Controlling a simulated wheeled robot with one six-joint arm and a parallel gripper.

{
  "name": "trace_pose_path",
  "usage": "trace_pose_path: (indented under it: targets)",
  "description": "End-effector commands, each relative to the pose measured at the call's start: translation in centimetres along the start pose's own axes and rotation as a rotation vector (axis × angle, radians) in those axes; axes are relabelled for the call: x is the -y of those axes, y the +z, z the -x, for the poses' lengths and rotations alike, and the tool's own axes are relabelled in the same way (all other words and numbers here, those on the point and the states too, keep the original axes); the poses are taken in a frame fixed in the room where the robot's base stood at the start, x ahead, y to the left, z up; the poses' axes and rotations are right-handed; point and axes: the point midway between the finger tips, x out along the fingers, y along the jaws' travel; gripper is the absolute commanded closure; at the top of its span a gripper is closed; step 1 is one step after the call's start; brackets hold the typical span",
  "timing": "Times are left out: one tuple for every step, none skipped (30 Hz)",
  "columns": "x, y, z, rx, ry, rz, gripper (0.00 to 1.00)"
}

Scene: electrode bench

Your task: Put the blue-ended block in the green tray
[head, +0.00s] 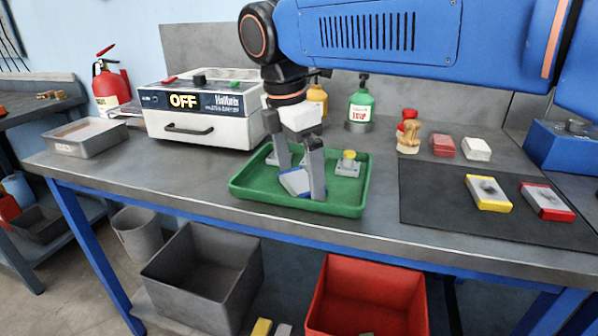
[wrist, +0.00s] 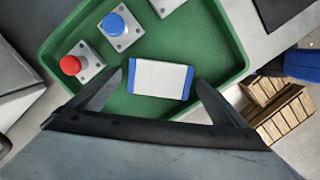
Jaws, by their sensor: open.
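The blue-ended block (wrist: 160,80) is white with a blue band at each end. In the wrist view it lies in the green tray (wrist: 221,68), flat on the tray floor as far as I can see. In the head view the block (head: 295,181) shows between the fingers of my gripper (head: 302,188), at the near part of the green tray (head: 330,205). In the wrist view my gripper (wrist: 160,88) is open, with a fingertip on either side of the block and green floor visible between each finger and the block.
The tray also holds a red button (wrist: 70,65), a blue button (wrist: 113,25) and a yellow button (head: 348,158) on grey bases. Yellow-ended (head: 488,193) and red-ended (head: 546,201) blocks lie on a dark mat (head: 440,207) at right.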

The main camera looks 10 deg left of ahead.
Motion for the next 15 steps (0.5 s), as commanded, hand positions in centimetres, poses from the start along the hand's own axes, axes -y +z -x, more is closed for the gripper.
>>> trace_pose_path:
  targets:
    - [0.0, 0.0, 0.1, 0.000, 0.001, 0.000, 0.03]
    - [0.0, 0.0, 0.3, 0.000, 0.001, 0.000, 0.03]
    - [-0.1, 0.0, 0.6, 0.000, 0.002, 0.000, 0.03]
    - [-0.1, 0.0, 0.9, -0.001, 0.003, 0.000, 0.03]
    - [-0.1, 0.0, 1.2, -0.001, 0.003, 0.000, 0.03]
    - [-0.1, 0.0, 1.7, 0.000, 0.002, 0.000, 0.03]
    - [-0.1, 0.0, 2.2, -0.001, 0.003, 0.000, 0.03]
    - [-0.1, 0.0, 2.7, -0.001, 0.004, 0.000, 0.03]
    - [-0.1, 0.0, 3.5, -0.001, 0.003, 0.000, 0.03]
    - [-0.1, 0.0, 4.1, -0.001, 0.004, 0.000, 0.03]
    - [-0.1, 0.0, 4.7, -0.001, 0.003, 0.000, 0.03]
    - [-0.1, 0.0, 5.5, -0.001, 0.004, 0.000, 0.03]
    - [-0.1, 0.0, 6.1, -0.001, 0.003, 0.000, 0.03]
    - [-0.1, 0.0, 6.7, -0.001, 0.003, 0.000, 0.03]
    - [-0.1, 0.0, 7.4, -0.001, 0.003, 0.000, 0.03]
